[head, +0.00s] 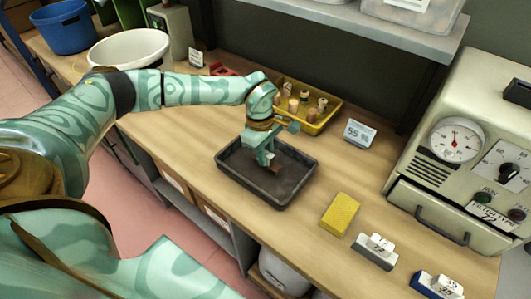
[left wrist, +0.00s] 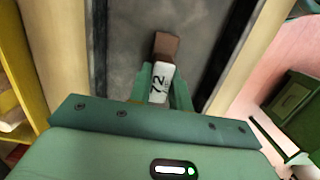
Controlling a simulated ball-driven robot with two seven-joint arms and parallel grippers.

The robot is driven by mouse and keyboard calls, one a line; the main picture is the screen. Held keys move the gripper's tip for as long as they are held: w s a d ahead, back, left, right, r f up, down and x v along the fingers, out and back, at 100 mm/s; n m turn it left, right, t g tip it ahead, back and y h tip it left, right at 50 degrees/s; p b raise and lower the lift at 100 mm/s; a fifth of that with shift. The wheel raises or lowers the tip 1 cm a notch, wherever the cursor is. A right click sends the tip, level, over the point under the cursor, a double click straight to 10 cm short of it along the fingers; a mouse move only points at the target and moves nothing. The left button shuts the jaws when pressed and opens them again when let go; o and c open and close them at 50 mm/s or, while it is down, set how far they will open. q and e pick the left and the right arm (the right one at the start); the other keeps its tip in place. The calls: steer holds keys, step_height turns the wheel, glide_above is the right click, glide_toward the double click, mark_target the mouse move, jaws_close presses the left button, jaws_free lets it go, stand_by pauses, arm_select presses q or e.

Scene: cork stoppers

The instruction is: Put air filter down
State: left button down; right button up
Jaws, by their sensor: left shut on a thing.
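My left gripper (head: 268,161) is over the dark tray (head: 296,176) on the wooden bench, pointing down. In the left wrist view the gripper (left wrist: 162,80) is shut on a small block (left wrist: 158,84) with a white face marked 72 and a brown end. This is the only thing I hold; I cannot tell from its look that it is an air filter. The tray floor lies under it in the left wrist view (left wrist: 110,45). I cannot tell whether the block touches the floor. No other thing shows in the tray. My right gripper is out of view.
A yellow tray (head: 333,118) with several corks stands behind the dark tray. A yellow block (head: 341,214) and two number-marked blocks (head: 374,251) (head: 437,286) lie to the right. A gauge machine (head: 465,150) stands far right, a shelf (head: 380,25) overhead.

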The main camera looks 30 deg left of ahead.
arm_select(q)
steer(key=shift+f, duration=0.1)
steer(key=c, duration=1.3)
jaws_free()
step_height(320, 180, up, 12)
steer(key=a+p, duration=0.1)
steer(key=p, duration=0.1)
steer(key=shift+a, duration=0.25)
